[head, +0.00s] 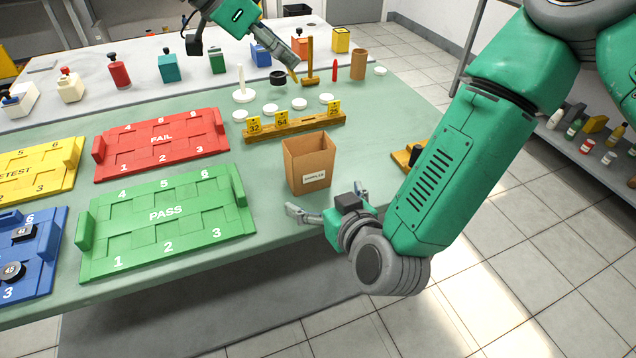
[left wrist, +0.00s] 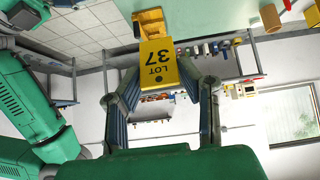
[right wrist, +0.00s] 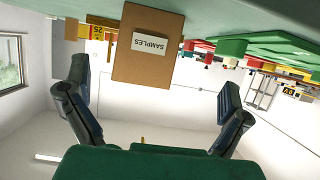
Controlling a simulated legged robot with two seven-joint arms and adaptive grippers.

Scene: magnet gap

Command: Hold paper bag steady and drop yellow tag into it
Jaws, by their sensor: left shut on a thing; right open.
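The brown paper bag (head: 308,165), labelled SAMPLES, stands upright and open-topped near the table's front edge. It also shows in the right wrist view (right wrist: 148,75), between and beyond the fingers. My right gripper (head: 325,199) is open in front of the bag, its fingers spread and apart from it. My left gripper (head: 294,68) is at the back of the table, above and beyond the bag. It is shut on a yellow tag (left wrist: 160,65) reading LOT 37, clear in the left wrist view. In the head view only a small yellow part of this tag shows.
A wooden rack (head: 290,128) with yellow tags stands just behind the bag. Green PASS (head: 165,220), red FAIL (head: 160,148), yellow and blue trays lie to the left. White discs, a wooden stand (head: 310,66) and a brown cylinder (head: 358,64) are farther back.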

